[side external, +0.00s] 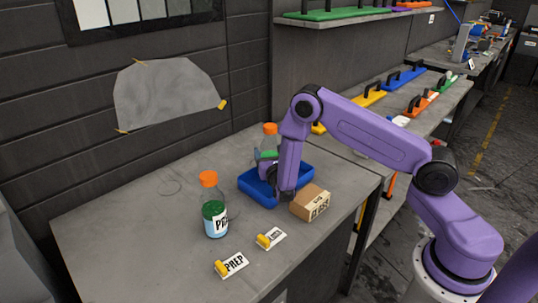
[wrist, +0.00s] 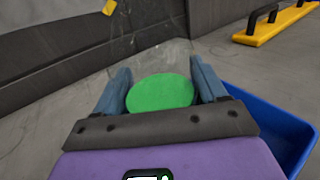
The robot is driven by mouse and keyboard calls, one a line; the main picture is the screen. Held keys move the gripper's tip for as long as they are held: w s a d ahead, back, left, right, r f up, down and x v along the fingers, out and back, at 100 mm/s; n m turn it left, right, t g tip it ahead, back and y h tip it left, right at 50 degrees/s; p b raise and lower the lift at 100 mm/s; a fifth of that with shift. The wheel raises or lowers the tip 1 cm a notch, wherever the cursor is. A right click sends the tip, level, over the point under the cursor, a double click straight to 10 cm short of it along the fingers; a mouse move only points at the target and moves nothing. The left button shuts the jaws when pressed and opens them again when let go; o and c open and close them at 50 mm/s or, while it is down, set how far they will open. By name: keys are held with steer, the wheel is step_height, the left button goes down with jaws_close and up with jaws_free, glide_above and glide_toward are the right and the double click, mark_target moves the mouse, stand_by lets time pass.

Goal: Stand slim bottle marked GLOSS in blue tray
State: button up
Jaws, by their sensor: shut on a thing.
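A clear bottle with an orange cap (side external: 270,129) and a green part shows behind my wrist in the side view. No marking on it can be read there. My gripper (side external: 267,172) is shut on this bottle, at the back left of the blue tray (side external: 246,183). In the wrist view a green disc (wrist: 160,92) and clear walls lie between the two fingers (wrist: 160,88). The blue tray's wall (wrist: 270,120) is to the right of the fingers there. My arm hides part of the tray, and the bottle's base is hidden.
Another orange-capped bottle (side external: 214,206), with a label starting "PR", stands left of the tray. A cardboard box (side external: 310,203) stands close to the tray's right front. Two cards with yellow clips, a PREP card (side external: 234,264) and another (side external: 272,238), lie in front. The left of the bench is clear.

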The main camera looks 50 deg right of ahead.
mark_target(272, 141)
steer(key=shift+f, duration=0.25)
steer(key=o, duration=1.2)
steer(key=shift+r, duration=0.2)
steer(key=v, duration=0.3)
steer(key=shift+r, duration=0.3)
step_height(272, 141, up, 5)
steer(key=shift+f, duration=0.1)
steer(key=shift+r, duration=0.75)
